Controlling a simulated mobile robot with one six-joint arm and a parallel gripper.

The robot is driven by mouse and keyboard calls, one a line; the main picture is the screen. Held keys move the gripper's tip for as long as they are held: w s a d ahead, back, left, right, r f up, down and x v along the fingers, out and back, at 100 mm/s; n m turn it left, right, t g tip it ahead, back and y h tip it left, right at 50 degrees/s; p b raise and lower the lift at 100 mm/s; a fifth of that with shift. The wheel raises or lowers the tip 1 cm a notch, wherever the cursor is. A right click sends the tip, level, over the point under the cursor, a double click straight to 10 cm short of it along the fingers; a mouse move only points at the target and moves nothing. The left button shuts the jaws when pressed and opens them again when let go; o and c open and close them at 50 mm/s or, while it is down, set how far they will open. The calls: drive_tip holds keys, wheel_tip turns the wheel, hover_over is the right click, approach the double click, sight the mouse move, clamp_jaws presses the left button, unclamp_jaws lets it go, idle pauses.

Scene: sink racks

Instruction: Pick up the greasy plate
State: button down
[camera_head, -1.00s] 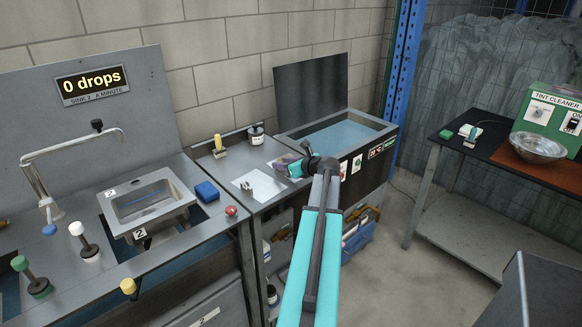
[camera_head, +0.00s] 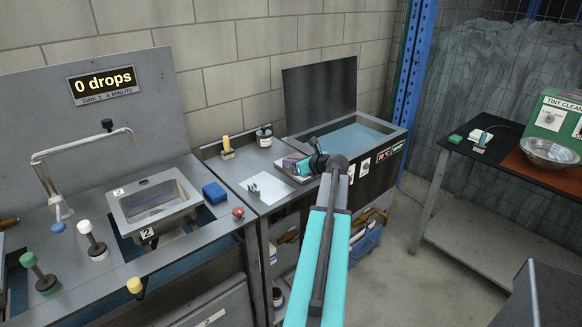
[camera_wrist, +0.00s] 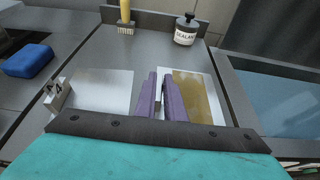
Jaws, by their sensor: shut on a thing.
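The greasy plate (camera_wrist: 200,97) is a flat pale square with a yellow-brown smear. It is on the metal bench, right of centre in the wrist view. In the head view only part of the plate (camera_head: 300,178) shows beside my gripper (camera_head: 293,164). In the wrist view, the purple fingers of my gripper (camera_wrist: 162,97) are shut on the plate's left edge. The plate looks flat at bench height; I cannot tell whether it is clear of the bench. The fingers hide its left side.
A pale sheet (camera_head: 268,190) lies left of the plate. A sealant bottle (camera_head: 264,137) and a yellow-handled brush (camera_head: 226,148) stand behind. A water-filled tank (camera_head: 345,138) is to the right. A blue sponge (camera_head: 214,193) and a small sink (camera_head: 155,202) are left.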

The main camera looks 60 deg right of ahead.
drive_tip(key=shift+r, duration=0.9)
drive_tip(key=s+a+b, duration=0.1)
drive_tip(key=s+a, duration=0.3)
drive_tip(key=s, duration=0.2)
drive_tip(key=s+a+r+b, duration=0.1)
drive_tip(key=s+a, duration=0.4)
drive_tip(key=s, duration=0.2)
drive_tip(key=shift+s+r, duration=0.15)
drive_tip(key=shift+r, duration=0.05)
